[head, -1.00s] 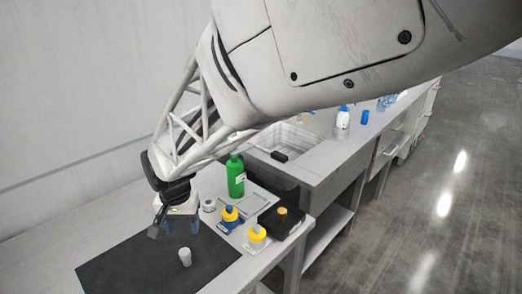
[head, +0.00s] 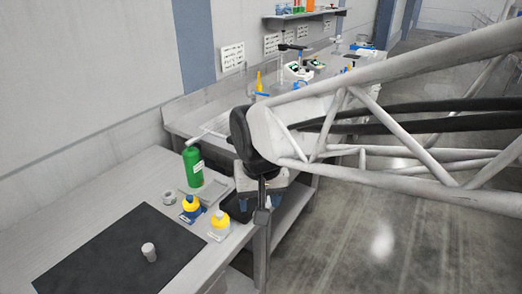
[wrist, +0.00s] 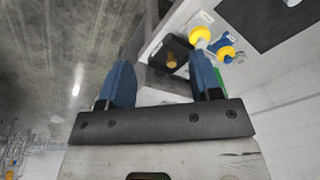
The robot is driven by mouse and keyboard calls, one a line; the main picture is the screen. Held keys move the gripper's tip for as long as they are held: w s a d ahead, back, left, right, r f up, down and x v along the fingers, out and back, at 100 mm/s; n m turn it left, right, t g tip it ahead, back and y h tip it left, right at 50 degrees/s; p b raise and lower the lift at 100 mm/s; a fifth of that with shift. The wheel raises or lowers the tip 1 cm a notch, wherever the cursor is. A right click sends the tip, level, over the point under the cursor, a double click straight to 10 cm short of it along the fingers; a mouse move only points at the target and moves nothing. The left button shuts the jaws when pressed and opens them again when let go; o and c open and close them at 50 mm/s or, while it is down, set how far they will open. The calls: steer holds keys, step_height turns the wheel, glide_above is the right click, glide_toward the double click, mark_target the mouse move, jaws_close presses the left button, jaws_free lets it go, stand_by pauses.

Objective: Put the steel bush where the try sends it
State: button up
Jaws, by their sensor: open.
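A small pale grey cylinder (head: 149,252), which looks like the steel bush, stands upright on the black mat (head: 95,250) in the head view. Its edge also seems to show at the top of the wrist view (wrist: 292,3). My gripper (head: 261,203) is off to the right of the mat, by the bench's edge, pointing down. In the wrist view my gripper (wrist: 163,80) is open, with nothing between its blue fingers. A black block or tray (head: 232,213) is partly hidden behind my gripper; the wrist view shows a brass-coloured plug (wrist: 172,60) on it.
A farther bench holds lab items. Open floor lies right.

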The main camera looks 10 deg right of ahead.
steer(key=s+d, duration=0.9)
steer(key=shift+s+r+t+h, duration=0.15)
steer(key=shift+r+t+h, duration=0.15)
steer(key=shift+t, duration=0.1)
stand_by(0.8)
